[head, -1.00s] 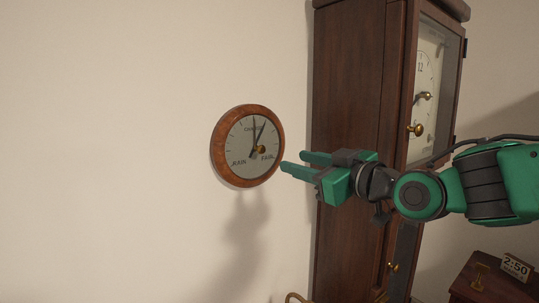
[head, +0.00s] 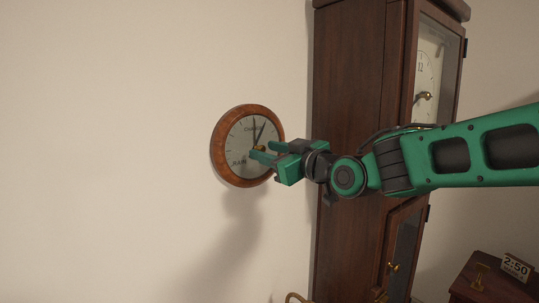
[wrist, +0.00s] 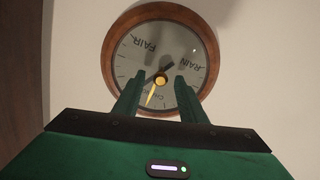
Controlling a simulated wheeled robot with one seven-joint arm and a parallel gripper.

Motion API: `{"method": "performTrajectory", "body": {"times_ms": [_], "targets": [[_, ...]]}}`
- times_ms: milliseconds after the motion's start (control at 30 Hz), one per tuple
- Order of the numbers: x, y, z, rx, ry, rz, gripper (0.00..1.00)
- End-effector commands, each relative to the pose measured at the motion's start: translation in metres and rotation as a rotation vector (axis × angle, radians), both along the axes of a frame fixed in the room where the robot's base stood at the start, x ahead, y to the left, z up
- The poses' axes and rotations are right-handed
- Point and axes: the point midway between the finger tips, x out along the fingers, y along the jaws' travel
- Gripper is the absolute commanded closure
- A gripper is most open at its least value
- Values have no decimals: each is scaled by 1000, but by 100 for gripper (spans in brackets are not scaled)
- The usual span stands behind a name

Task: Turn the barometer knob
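The barometer (head: 220,160) hangs on the wall, a round dial with a wooden rim and the words RAIN, FAIR and CHANGE. It also shows in the wrist view (wrist: 113,50), upside down. Its brass knob (wrist: 161,80) is at the dial's centre, with a dark hand and a brass hand beside it. My gripper (head: 262,150) is in front of the dial from the right, covering part of its lower right. In the wrist view my gripper (wrist: 157,88) is open, with one finger on each side of the knob and a gap to each.
A tall dark wooden clock case (head: 350,100) stands to the right of the barometer, behind my arm. The wall left of the barometer is clear.

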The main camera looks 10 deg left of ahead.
Motion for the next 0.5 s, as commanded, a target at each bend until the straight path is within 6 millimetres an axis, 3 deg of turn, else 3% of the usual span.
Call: {"method": "performTrajectory", "body": {"times_ms": [200,367,500], "targets": [[0,0,0,0,0,0,62],[0,0,0,0,0,-1,98],[0,0,0,0,0,-1,100]]}}
